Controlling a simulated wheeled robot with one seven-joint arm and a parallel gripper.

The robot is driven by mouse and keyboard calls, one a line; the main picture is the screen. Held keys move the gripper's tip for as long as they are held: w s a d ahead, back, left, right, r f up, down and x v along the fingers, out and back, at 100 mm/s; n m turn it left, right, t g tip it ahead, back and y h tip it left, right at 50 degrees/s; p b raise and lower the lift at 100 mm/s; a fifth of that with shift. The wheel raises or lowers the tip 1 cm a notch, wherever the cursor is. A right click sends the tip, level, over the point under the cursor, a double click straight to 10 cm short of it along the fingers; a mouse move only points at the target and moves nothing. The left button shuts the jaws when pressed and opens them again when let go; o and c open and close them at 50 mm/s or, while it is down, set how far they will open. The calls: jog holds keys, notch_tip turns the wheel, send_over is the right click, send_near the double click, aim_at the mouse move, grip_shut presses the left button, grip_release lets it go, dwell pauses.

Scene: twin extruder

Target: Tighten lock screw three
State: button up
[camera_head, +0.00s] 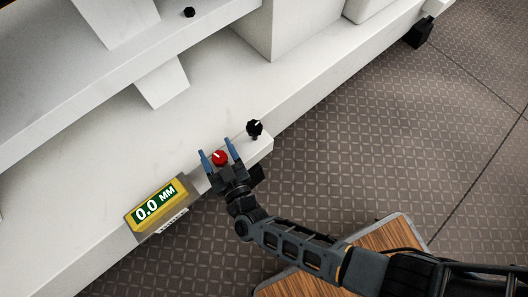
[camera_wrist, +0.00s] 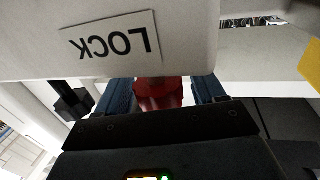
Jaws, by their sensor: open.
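A red knob (camera_head: 220,158) with a white mark sits on the pale machine ledge in the head view. My gripper (camera_head: 219,149) is open, with one blue finger on each side of the red knob. In the wrist view the red knob (camera_wrist: 158,93) shows between the two blue fingers of my gripper (camera_wrist: 160,98). I cannot tell whether the fingers touch it. A plate reading LOCK (camera_wrist: 111,40) appears upside down beside it in the wrist view. No number three shows on any part.
A black knob (camera_head: 254,128) stands close to the right of my gripper; a black knob (camera_wrist: 72,101) also shows at left in the wrist view. A yellow display (camera_head: 157,203) reading 0.0 MM is at left. Another black knob (camera_head: 189,12) is higher up. Open floor lies right.

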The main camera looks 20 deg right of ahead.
jog(key=shift+s+a+n+g+y, duration=0.1)
jog(key=shift+n+g+y, duration=0.2)
jog(key=shift+n+y, duration=0.65)
jog(key=shift+w+a+n+g+y, duration=0.25)
jog(key=shift+n+y, duration=0.35)
jog(key=shift+y, duration=0.7)
jog(key=shift+s+n+g+y, duration=0.3)
jog(key=shift+n+y, duration=0.45)
jog(key=shift+y, duration=0.4)
jog(key=shift+n+g+y+p, duration=0.3)
jog(key=shift+n+g+y, duration=0.2)
jog(key=shift+y, duration=0.2)
